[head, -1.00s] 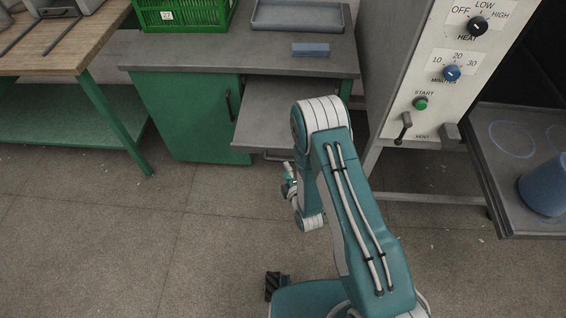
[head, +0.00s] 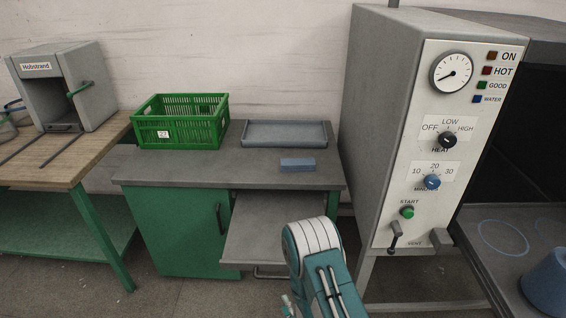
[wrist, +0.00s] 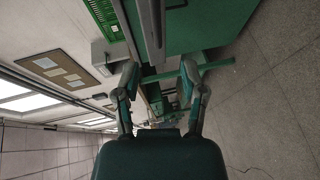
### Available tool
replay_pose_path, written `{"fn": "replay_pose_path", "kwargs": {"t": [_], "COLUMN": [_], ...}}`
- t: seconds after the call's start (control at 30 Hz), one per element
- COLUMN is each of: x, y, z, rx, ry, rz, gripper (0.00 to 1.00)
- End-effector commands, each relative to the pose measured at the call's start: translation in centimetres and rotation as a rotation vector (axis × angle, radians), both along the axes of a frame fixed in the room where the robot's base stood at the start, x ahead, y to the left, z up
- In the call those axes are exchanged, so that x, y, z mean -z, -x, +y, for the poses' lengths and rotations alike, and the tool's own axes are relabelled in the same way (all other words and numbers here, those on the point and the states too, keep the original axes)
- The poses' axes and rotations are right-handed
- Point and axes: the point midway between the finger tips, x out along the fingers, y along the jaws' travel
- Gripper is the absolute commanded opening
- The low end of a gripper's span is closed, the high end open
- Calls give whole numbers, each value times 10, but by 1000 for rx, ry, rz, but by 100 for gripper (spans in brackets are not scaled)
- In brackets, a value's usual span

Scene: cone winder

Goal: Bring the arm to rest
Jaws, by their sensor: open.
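My gripper (wrist: 160,82) shows in the wrist view with its two fingers spread apart. It is open and nothing is between the fingertips. Beyond it, the wrist view shows the green cabinet and the floor, turned on their side. In the head view my teal and white arm (head: 322,262) is folded low at the bottom, in front of the grey pull-out shelf. The gripper itself is not clearly visible there; only a small part of the wrist side shows at the bottom edge.
The pull-out shelf (head: 270,232) juts from the green cabinet (head: 172,232). On its top are a green crate (head: 180,132), a grey tray (head: 286,145) and a blue block (head: 297,165). A control panel (head: 425,180) stands right, beside a blue cone (head: 547,283). A wooden bench (head: 60,165) is left.

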Motion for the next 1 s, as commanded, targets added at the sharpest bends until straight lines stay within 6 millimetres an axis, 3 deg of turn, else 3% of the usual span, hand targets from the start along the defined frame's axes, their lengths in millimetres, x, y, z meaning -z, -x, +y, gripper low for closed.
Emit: {"fn": "replay_pose_path", "kwargs": {"t": [0.17,0.3,0.53,0.77,1.0], "x": [-24,-58,-117,-178,-241], "y": [-23,-48,-73,-76,-57], "z": [-2,-7,-22,-44,-68], "rx": [31,85,191,319,470], "ry": [-48,-119,-242,-372,-515], "rz": [52,145,295,434,567], "gripper": [54,54,54,54,54]}}
